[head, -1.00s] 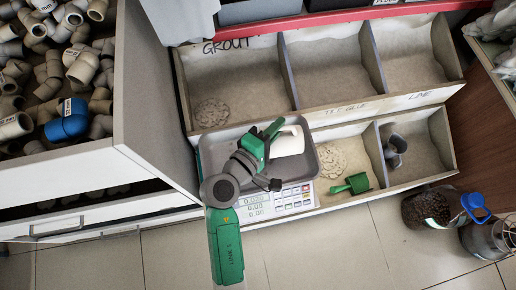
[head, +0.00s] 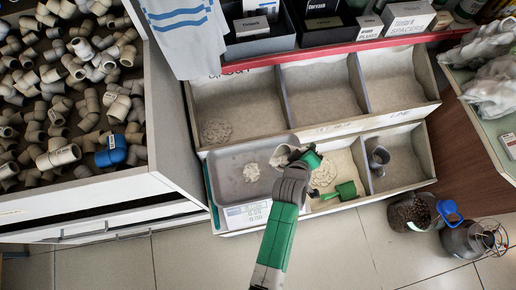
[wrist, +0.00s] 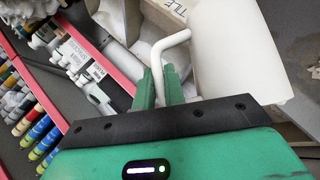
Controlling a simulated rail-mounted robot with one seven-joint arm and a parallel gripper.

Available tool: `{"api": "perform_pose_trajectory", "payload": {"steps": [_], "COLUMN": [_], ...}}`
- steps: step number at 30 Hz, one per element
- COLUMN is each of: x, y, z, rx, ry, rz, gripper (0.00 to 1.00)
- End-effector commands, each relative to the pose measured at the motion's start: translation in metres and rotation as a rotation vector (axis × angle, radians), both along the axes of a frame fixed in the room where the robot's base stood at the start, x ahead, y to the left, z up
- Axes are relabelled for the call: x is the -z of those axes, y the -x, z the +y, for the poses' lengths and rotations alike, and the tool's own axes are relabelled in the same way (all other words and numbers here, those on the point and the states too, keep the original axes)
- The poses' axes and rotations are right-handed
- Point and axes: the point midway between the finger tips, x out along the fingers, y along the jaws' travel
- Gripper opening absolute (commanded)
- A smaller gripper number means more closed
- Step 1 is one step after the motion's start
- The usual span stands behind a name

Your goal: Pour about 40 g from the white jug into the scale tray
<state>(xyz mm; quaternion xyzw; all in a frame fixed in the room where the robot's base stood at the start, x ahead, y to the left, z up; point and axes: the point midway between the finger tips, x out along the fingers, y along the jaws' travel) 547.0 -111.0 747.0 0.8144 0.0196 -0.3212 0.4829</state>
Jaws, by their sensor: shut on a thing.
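The white jug (wrist: 228,50) fills the upper right of the wrist view, with its bent handle (wrist: 172,42) between the green fingers of my gripper (wrist: 163,82). In the head view the jug (head: 284,156) is held tilted above the right end of the grey scale tray (head: 228,161), partly hidden by my gripper (head: 311,160). A small pale heap (head: 251,172) lies in the tray. The scale's front panel (head: 246,215) is partly in view, but its reading is illegible.
Divided bins of pale powder (head: 320,95) stand behind the tray. A green scoop (head: 345,190) and a grey scoop (head: 379,156) lie in the front bins. Pipe fittings (head: 70,90) fill a drawer at left. Jars (head: 412,212) stand on the floor at right.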

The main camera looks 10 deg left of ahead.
Motion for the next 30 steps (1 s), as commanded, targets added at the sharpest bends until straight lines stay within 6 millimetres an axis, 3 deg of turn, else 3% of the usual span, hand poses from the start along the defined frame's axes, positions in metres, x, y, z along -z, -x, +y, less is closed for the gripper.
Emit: {"api": "perform_pose_trajectory", "payload": {"steps": [1, 5, 18, 25, 30], "x": [-0.009, -0.006, 0.033, 0.041, 0.05], "y": [-0.001, -0.003, -0.016, -0.024, -0.025], "z": [-0.005, -0.014, -0.063, -0.091, -0.1], "rx": [0.003, 0.005, 0.007, 0.005, 0.003], "ry": [-0.026, -0.111, -0.449, -0.678, -0.802], "rz": [0.008, 0.028, 0.11, 0.165, 0.201], "gripper": [0.0, 0.0, 0.0, 0.0, 0.0]}}
